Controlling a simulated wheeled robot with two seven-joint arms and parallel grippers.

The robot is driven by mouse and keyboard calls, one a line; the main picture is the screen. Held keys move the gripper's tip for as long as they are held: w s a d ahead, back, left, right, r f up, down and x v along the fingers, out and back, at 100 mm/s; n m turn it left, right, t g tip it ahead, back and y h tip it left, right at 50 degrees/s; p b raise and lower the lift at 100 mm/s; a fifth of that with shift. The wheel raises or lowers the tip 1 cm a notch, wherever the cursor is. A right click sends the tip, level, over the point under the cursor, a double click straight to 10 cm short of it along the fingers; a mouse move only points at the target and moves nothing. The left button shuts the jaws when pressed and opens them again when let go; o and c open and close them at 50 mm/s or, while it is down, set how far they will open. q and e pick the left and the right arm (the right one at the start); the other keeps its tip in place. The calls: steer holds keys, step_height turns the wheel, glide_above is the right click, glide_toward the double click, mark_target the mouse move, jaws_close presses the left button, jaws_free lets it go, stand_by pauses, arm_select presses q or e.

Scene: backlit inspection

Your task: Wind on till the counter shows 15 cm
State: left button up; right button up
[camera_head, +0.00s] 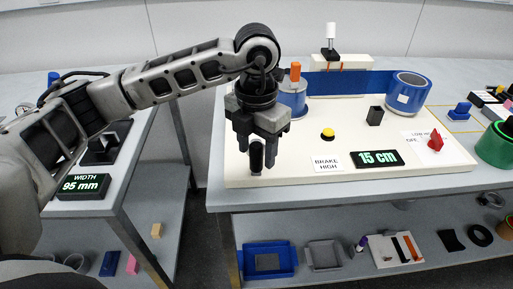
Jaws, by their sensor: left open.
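The counter (377,158) is a black display at the front of a cream board (300,180) and reads 15 cm in green. A blue strip (348,83) runs between a left reel (293,103), topped by an orange peg (295,72), and a right blue roll (408,94). A yellow button (327,133) and a red knob (435,141) are on the board. A label (326,163) reads BRAKE HIGH. My left gripper (257,157) points down over the board's left end, in front of the left reel, open and empty. It partly hides that reel.
A black post (375,115) stands mid-board and a white-topped lamp (331,38) behind. A left bench holds a WIDTH 95 mm display (82,186). A green ring (496,146) sits at the right. The lower shelf holds a blue tray (268,260) and loose parts.

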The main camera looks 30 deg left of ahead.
arm_select(q)
steer(key=shift+r+p, duration=1.8)
steer(key=shift+r, duration=1.4)
steer(key=shift+f, duration=0.15)
